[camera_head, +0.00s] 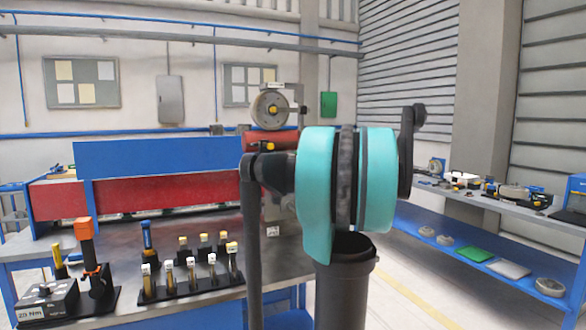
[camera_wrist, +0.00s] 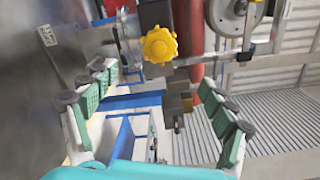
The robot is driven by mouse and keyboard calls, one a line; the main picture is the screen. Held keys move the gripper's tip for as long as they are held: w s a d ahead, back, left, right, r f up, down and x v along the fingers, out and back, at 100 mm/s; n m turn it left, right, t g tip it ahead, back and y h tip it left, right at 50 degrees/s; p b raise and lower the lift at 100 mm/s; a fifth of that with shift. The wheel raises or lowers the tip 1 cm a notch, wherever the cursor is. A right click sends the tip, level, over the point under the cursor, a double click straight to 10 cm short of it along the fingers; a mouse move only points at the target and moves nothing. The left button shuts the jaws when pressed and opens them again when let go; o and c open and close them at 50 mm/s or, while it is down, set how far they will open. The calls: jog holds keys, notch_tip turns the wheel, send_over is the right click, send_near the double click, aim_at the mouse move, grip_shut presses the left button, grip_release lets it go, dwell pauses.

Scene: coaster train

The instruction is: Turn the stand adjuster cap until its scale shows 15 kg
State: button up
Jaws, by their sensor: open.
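The yellow lobed cap (camera_wrist: 160,45) shows in the wrist view, mounted on a dark block of the stand, near the top middle. In the head view a small yellow knob (camera_head: 267,146) shows on the stand under a grey wheel (camera_head: 270,108). No scale reading is legible in either view. My gripper (camera_wrist: 158,78) is open, with its green-padded fingers wide apart at left and right and nothing between them. The cap appears ahead of the fingertips, apart from them. In the head view my arm hides the gripper.
A blue shelf unit (camera_head: 480,245) stands at right. Open floor shows between them.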

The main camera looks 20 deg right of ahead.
jog(key=w+m, duration=0.2)
jog(key=w, duration=0.3)
jog(key=w+m, duration=0.2)
jog(key=w, duration=0.4)
jog(key=w+m, duration=0.2)
jog(key=w, duration=0.4)
jog(key=shift+a, duration=0.3)
jog(key=c, duration=1.2)
